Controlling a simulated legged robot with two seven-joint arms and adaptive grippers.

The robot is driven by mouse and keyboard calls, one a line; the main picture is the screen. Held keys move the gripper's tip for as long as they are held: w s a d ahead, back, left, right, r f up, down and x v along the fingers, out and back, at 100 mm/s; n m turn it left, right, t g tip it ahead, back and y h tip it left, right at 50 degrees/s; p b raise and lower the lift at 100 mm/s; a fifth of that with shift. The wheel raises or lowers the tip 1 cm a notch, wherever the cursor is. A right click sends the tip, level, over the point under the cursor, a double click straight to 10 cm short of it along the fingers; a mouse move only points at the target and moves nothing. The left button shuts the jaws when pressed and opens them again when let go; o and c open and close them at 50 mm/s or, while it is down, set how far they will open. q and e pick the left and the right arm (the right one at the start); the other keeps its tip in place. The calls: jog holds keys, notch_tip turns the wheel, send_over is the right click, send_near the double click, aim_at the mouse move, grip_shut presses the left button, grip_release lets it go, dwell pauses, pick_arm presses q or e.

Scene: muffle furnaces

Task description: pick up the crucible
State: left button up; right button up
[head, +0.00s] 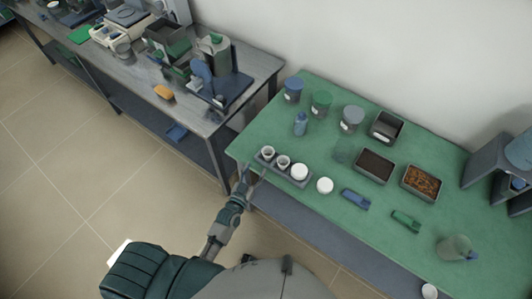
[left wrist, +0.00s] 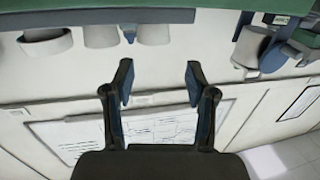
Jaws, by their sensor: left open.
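Two small white open crucibles (head: 268,152) (head: 283,161) stand in a row on a grey tray (head: 267,163) at the near-left edge of the green table. A white round piece (head: 299,171) sits at the tray's right end. A similar white round piece (head: 325,185) lies on the table beside the tray. My left gripper (head: 250,178) is just off the table's near edge, close to the tray's left end. In the left wrist view its two fingers (left wrist: 158,80) are apart with nothing between them. Pale cup-like shapes (left wrist: 100,36) show beyond them at the top. My right gripper is out of view.
The green table (head: 330,220) also holds jars (head: 321,103), a blue bottle (head: 301,124), dark trays (head: 375,165), a flask (head: 455,247) and a grey stand (head: 492,170). A cluttered grey bench (head: 220,110) stands at left. The floor (head: 80,160) at left is clear.

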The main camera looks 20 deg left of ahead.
aim_at(266, 157)
pick_arm(q)
jog(key=w, duration=0.2)
jog(key=w+d, duration=0.1)
jog(key=w, duration=0.2)
jog(key=shift+d+f, duration=0.15)
jog(key=shift+f, duration=0.05)
jog(key=shift+w+d, duration=0.4)
jog(key=shift+d, duration=0.1)
jog(key=w, duration=0.4)
jog(key=shift+w+d+f, duration=0.1)
jog(key=shift+w+f, duration=0.1)
jog(key=shift+f, duration=0.15)
jog(key=shift+w, duration=0.1)
jog(key=shift+a, duration=0.25)
jog(key=shift+c, duration=0.5)
jog(key=shift+d, duration=0.2)
jog(key=c, duration=0.6)
jog(key=shift+d+r, duration=0.15)
jog(key=shift+d, duration=0.1)
jog(key=shift+c, duration=0.2)
jog(key=shift+a+r, duration=0.15)
jog(key=shift+r, duration=0.65)
jog(key=shift+s+r+p, duration=0.3)
jog(key=shift+r, duration=0.65)
jog(key=s+d+r, duration=0.1)
jog(key=s, duration=1.4)
jog(key=shift+s+d+r, duration=0.2)
jog(key=shift+s, duration=0.1)
